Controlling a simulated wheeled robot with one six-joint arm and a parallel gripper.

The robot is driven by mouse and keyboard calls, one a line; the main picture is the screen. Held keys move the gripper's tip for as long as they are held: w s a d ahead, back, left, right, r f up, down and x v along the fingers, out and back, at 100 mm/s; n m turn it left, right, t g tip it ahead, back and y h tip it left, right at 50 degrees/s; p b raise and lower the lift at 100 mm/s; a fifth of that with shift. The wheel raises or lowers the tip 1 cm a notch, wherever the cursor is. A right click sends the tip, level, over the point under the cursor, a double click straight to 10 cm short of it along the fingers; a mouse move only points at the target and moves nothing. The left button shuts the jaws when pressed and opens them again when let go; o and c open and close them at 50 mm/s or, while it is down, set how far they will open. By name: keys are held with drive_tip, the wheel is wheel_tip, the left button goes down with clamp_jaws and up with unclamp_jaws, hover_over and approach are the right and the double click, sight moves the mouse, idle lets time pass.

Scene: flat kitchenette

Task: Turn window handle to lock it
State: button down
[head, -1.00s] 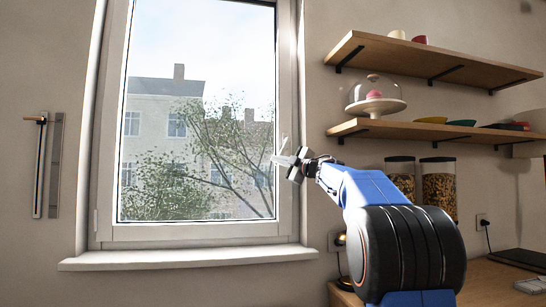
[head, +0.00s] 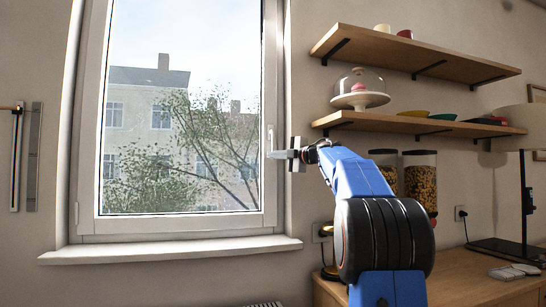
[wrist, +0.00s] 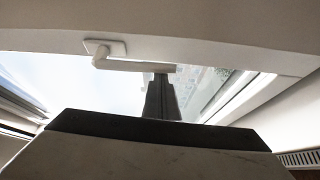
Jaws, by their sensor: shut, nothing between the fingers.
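The white window handle (head: 270,137) sits on the right side of the window frame (head: 272,190), its lever roughly in line with that upright frame member. My gripper (head: 272,155) is shut and empty, at the lever's lower end in the head view. In the wrist view the dark closed fingers (wrist: 161,85) reach up to the lever's free end and overlap it. I cannot tell whether they touch it.
The window sill (head: 170,248) juts out below. Wooden shelves (head: 420,125) with a glass cake dome (head: 360,85) are on the wall to the right. Jars (head: 420,180) and a wooden counter (head: 470,280) stand behind my arm.

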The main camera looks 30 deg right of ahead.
drive_tip(key=shift+d, duration=0.1)
idle(0.3)
drive_tip(key=a, duration=0.4)
drive_tip(key=v, duration=0.9)
drive_tip(key=shift+s+r, duration=0.15)
drive_tip(key=shift+s, duration=0.2)
